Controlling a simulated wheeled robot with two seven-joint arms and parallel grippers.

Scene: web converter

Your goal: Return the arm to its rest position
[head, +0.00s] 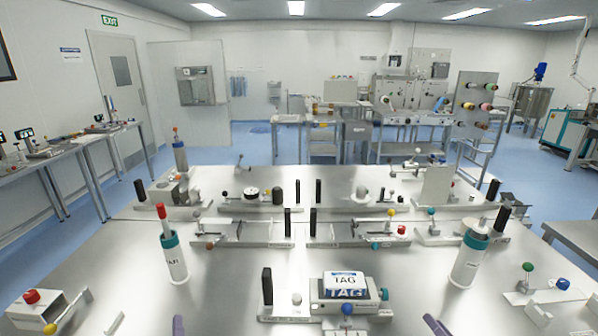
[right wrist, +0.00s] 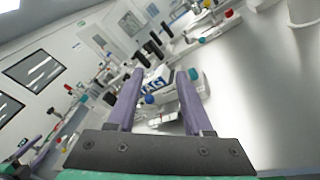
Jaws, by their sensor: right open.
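The purple tip of my right gripper (head: 436,325) shows at the bottom edge of the head view, right of the TAG device (head: 345,287). In the right wrist view, the right gripper (right wrist: 159,78) has its two purple fingers apart with nothing held between them. The TAG device (right wrist: 160,88) shows beyond the fingers, apart from them as far as I can tell. A purple tip of my left gripper (head: 178,326) shows at the bottom edge of the head view, left of the device. The rest of it is out of frame, so its opening is hidden.
The steel table (head: 220,280) carries a white canister with a red-tipped rod (head: 174,258), another canister (head: 468,260) at right, and a red-button box (head: 33,309) at front left. Black upright posts (head: 267,286) stand around the fixtures.

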